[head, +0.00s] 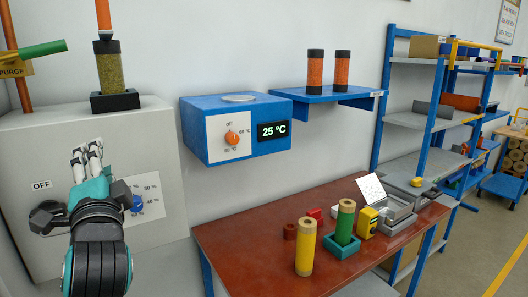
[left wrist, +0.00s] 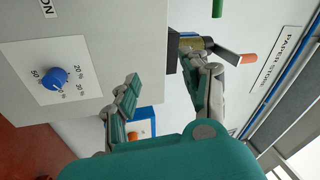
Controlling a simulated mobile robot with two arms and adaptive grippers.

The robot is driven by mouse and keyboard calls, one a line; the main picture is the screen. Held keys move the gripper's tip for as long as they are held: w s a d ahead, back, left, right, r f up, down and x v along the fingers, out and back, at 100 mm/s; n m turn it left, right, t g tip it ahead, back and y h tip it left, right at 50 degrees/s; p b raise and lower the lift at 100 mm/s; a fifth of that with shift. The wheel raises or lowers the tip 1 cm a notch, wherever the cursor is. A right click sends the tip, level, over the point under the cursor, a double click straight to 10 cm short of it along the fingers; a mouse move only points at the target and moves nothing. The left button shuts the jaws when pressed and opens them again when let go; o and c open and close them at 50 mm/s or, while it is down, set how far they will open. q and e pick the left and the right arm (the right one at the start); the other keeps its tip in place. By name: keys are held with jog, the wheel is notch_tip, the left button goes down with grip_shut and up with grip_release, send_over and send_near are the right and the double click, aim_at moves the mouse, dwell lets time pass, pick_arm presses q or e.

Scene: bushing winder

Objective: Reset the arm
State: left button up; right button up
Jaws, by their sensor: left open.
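My left arm reaches up from the bottom left of the head view. My left gripper (head: 88,158) is in front of the grey cabinet (head: 60,140), near its OFF label and the blue knob (head: 137,203). In the left wrist view the gripper (left wrist: 165,95) has its two fingers spread apart with nothing between them. The cabinet's blue knob (left wrist: 55,78) shows at the left of that view. My right gripper is in neither view.
A blue box with an orange dial (head: 232,138) and a 25 °C display is on the wall. A red-brown table (head: 250,250) holds a yellow cylinder (head: 305,248) and a green one (head: 345,222). A blue wall shelf (head: 325,97) carries two orange jars. A glass jar (head: 110,70) stands on the cabinet.

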pick_arm(q)
jog(key=s+d+f+n+g+h, duration=0.1)
jog(key=f+g+h, duration=0.1)
jog(key=f, duration=0.7)
jog(key=s+d+f+g+h, duration=0.1)
jog(key=f+g+h, duration=0.1)
jog(key=f, duration=0.8)
jog(key=s+d+f+n+g+h, duration=0.1)
jog(key=s+f+g+h, duration=0.1)
jog(key=f, duration=0.7)
jog(key=s+d+f+n+g+h, duration=0.25)
jog(key=s+f+g, duration=0.25)
jog(key=s+f, duration=0.65)
jog(key=s+d+f+n+g+h, duration=0.2)
jog(key=s+d+f+n+g, duration=0.15)
jog(key=s+f, duration=0.75)
notch_tip(320, 180, down, 22)
jog(key=m+g, duration=0.1)
jog(key=g, duration=0.1)
jog(key=s+a+f, duration=0.2)
jog(key=s+f, duration=0.7)
jog(key=s+a+f+g, duration=0.1)
jog(key=s+a+f, duration=0.1)
jog(key=s+f, duration=0.7)
jog(key=shift+s+f+y, duration=0.25)
jog(key=shift+f+y, duration=0.1)
jog(key=shift+f, duration=0.3)
